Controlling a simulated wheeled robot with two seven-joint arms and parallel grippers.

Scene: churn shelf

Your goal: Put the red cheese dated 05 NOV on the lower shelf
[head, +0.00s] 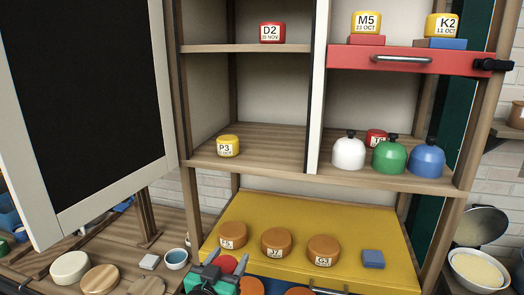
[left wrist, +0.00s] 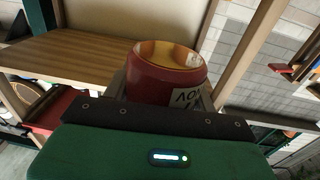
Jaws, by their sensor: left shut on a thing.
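My left gripper (head: 226,268) is at the bottom of the head view, in front of the yellow worktop. It is shut on a red cheese (head: 226,263). In the left wrist view this red cheese (left wrist: 150,88) has a yellow-orange top and a pale label. The label shows upside-down letters like NOV; its day is not clear. The lower shelf (head: 275,150) is a wooden board above the yellow worktop, with a yellow cheese P3 (head: 228,146) at its left. A red cheese D2 (head: 271,32) stands on the upper shelf. My right gripper is not in view.
White (head: 348,153), green (head: 389,158) and blue (head: 427,161) domes stand on the lower shelf's right, with a partly hidden red cheese (head: 376,137) behind. A white upright (head: 318,95) divides the shelves. Bare board lies right of P3. Orange cheeses (head: 277,242) occupy the worktop (head: 360,225).

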